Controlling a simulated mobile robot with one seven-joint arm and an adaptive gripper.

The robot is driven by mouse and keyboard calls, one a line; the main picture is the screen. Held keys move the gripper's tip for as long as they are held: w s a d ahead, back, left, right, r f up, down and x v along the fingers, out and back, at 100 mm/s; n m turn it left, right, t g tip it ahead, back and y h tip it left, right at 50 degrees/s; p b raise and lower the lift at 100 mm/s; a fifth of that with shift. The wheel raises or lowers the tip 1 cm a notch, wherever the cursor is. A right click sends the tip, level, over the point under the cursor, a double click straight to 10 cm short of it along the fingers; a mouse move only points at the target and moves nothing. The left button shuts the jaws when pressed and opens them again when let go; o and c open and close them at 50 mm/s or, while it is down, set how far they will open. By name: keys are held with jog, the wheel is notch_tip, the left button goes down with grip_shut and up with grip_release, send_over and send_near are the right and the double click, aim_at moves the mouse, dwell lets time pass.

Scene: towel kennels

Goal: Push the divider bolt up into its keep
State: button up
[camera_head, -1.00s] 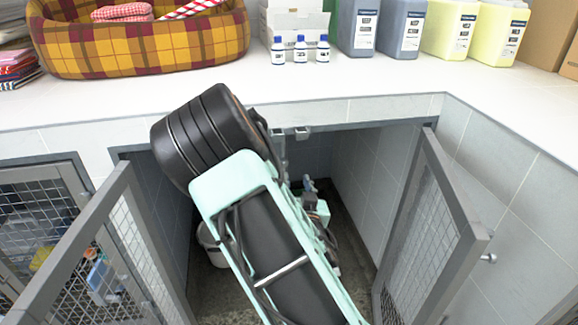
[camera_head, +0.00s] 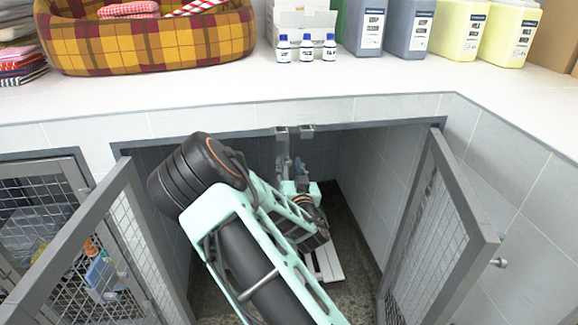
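Two small grey metal brackets, one at the left (camera_head: 281,131) and one at the right (camera_head: 306,131), sit under the counter edge at the top of the open kennel. I cannot tell for sure which is the keep. A narrow grey upright piece (camera_head: 282,154) hangs below the left bracket; it may be part of the divider or its bolt. My gripper (camera_head: 299,170) is inside the kennel, just below the brackets, at the end of my mint and black arm. Its fingers are small and partly hidden, so contact with the bolt and their opening cannot be made out.
Open mesh doors stand at the left (camera_head: 84,240) and right (camera_head: 447,215). A flat whitish piece (camera_head: 325,262) lies on the kennel floor. The counter (camera_head: 200,98) above holds a plaid pet bed (camera_head: 150,42), small bottles (camera_head: 307,47) and large jugs (camera_head: 408,25).

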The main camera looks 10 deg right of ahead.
jog(key=shift+w, duration=0.4)
jog(key=shift+c, duration=0.3)
grip_shut()
